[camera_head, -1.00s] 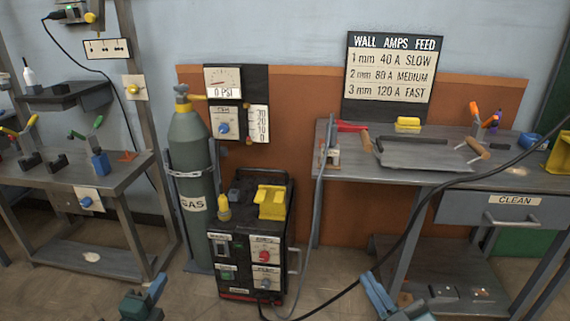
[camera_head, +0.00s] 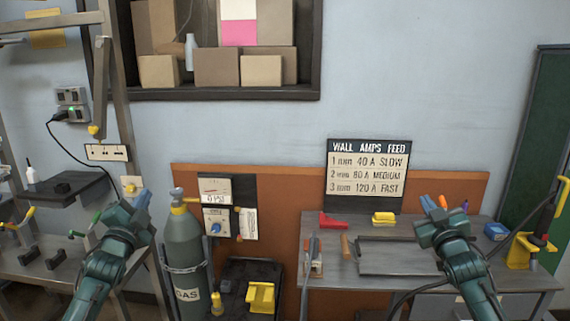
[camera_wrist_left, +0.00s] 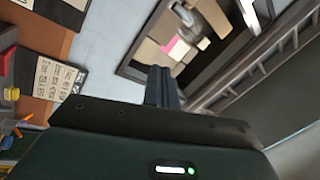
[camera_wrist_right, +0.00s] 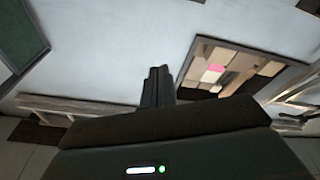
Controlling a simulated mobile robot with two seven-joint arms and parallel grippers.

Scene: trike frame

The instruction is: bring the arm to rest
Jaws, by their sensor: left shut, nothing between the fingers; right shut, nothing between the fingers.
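My left gripper (camera_head: 140,199) is raised in front of the wall, left of the gas cylinder in the head view. Its fingers are together and empty; they also show in the left wrist view (camera_wrist_left: 162,86). My right gripper (camera_head: 434,205) is raised in front of the right bench, right of the amps sign. Its fingers are together with nothing between them, as the right wrist view (camera_wrist_right: 158,86) shows too. Both grippers are clear of the benches and touch nothing that I can see.
The right bench (camera_head: 330,277) holds a tray (camera_head: 385,256) and tools. A shelf with boxes (camera_head: 217,66) hangs above.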

